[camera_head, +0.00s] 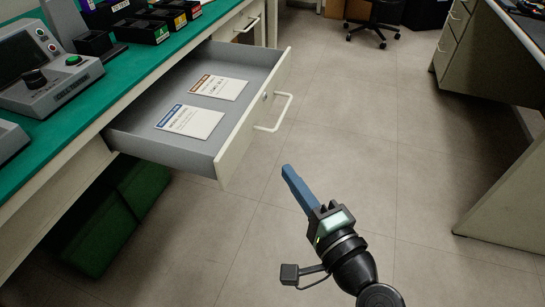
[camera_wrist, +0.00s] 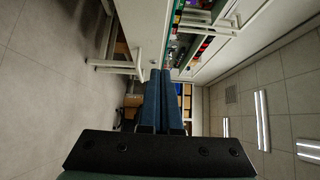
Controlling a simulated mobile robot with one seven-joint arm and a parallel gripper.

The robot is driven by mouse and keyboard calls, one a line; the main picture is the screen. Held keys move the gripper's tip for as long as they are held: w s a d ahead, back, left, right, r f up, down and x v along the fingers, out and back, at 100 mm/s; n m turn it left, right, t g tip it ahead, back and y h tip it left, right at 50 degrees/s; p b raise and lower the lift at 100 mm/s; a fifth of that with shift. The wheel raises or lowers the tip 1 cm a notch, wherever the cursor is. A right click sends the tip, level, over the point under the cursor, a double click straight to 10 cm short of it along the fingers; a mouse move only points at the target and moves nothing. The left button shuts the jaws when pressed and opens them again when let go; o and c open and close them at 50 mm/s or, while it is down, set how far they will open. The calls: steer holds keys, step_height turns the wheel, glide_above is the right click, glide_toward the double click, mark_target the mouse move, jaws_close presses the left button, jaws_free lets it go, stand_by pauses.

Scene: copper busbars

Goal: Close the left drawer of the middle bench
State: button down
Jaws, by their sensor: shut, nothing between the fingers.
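The open drawer (camera_head: 150,128) sticks out from the green-topped bench (camera_head: 122,75) in the head view. Two printed cards, one with a blue header (camera_head: 190,121) and one with an orange header (camera_head: 218,87), lie flat inside it. Its pale front carries a white bar handle (camera_head: 279,113). My gripper (camera_head: 287,171) is shut and empty, with blue fingers together. In the head view it appears in front of the drawer's near front corner, apart from it. In the wrist view the shut fingers (camera_wrist: 161,75) point away from the camera, and a white handle (camera_wrist: 112,65) shows to their left.
Another drawer handle (camera_head: 248,24) sits farther along the same bench, on a shut front. A green box (camera_head: 110,225) stands under the bench. A second bench (camera_head: 480,45) is at the right, with an office chair (camera_head: 380,20) behind. The floor between is clear.

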steer(key=b, duration=0.2)
glide_toward(241, 128)
steer(key=w+d, duration=0.1)
steer(key=w, duration=0.3)
steer(key=a, duration=0.1)
steer(key=w+a+b, duration=0.1)
steer(key=a, duration=0.1)
steer(key=shift+w+a, duration=0.15)
steer(key=shift+a, duration=0.2)
steer(key=shift+a, duration=0.1)
